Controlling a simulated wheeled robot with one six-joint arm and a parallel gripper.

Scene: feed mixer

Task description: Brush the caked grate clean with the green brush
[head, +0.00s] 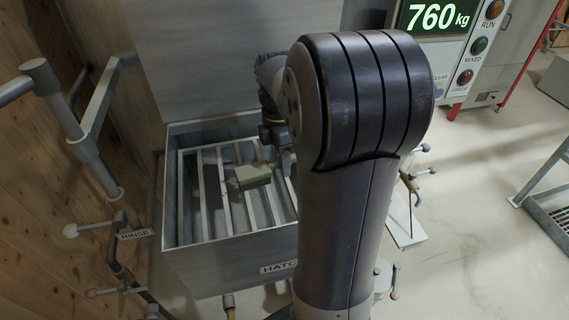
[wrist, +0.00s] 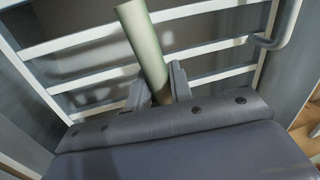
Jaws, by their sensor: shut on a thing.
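The grate (head: 222,190) is a row of pale bars inside a grey metal box labelled HATCH. Its bars also cross the wrist view (wrist: 90,84). The bars I can see look mostly pale; I cannot make out caked dirt clearly. The green brush (head: 252,175) is over the right-middle bars, and I cannot tell if it touches them. My gripper (head: 272,160) is shut on it, partly hidden by my arm. In the wrist view the pale green brush (wrist: 143,45) rises between the two fingers of my gripper (wrist: 160,92). The bristles are hidden there.
The box's front wall (head: 225,262) and side walls rise around the grate. Levers, one marked RINSE (head: 136,235), stand at left before a wooden wall. A display reading 760 kg (head: 438,17) and lamp buttons are at upper right. The floor at right is mostly open.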

